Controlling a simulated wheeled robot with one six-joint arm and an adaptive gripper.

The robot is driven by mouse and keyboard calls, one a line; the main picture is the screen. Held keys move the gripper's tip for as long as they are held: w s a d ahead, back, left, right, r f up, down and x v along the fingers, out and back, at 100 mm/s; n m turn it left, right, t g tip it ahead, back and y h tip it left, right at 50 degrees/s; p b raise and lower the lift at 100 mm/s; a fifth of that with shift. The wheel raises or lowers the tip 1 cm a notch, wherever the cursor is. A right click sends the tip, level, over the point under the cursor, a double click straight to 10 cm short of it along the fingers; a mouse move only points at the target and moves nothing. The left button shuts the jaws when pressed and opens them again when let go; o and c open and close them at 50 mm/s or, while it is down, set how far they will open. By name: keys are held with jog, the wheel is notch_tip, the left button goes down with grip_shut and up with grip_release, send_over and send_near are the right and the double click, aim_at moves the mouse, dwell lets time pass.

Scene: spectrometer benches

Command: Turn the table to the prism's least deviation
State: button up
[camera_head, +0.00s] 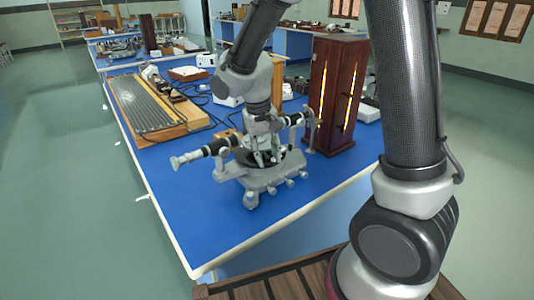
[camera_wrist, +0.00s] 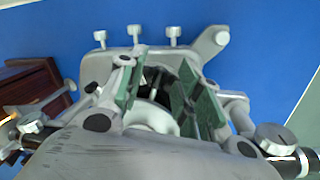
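The grey spectrometer (camera_head: 262,182) stands near the front of the blue bench. Its telescope (camera_head: 205,152) points out to the left, and another tube (camera_head: 297,119) points right toward a dark wooden lamp box. My gripper (camera_head: 264,155) reaches down over the round table at the instrument's middle. In the wrist view my gripper (camera_wrist: 160,92) has its green-padded fingers apart, low over the dark table (camera_wrist: 154,78) between them. I cannot make out the prism clearly; whether a finger touches anything is unclear. The instrument's base (camera_wrist: 95,68) with its levelling screws shows behind the fingers.
A long ribbed board (camera_head: 140,103) lies at left. Cables and small apparatus lie behind. The bench's front left (camera_head: 190,215) is clear.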

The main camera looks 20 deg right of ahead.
grip_shut()
jog(key=a+m, duration=0.1)
jog(key=m, duration=0.1)
jog(key=a+m, duration=0.1)
jog(key=shift+w+a+g, duration=0.3)
jog(key=shift+a, duration=0.05)
grip_release()
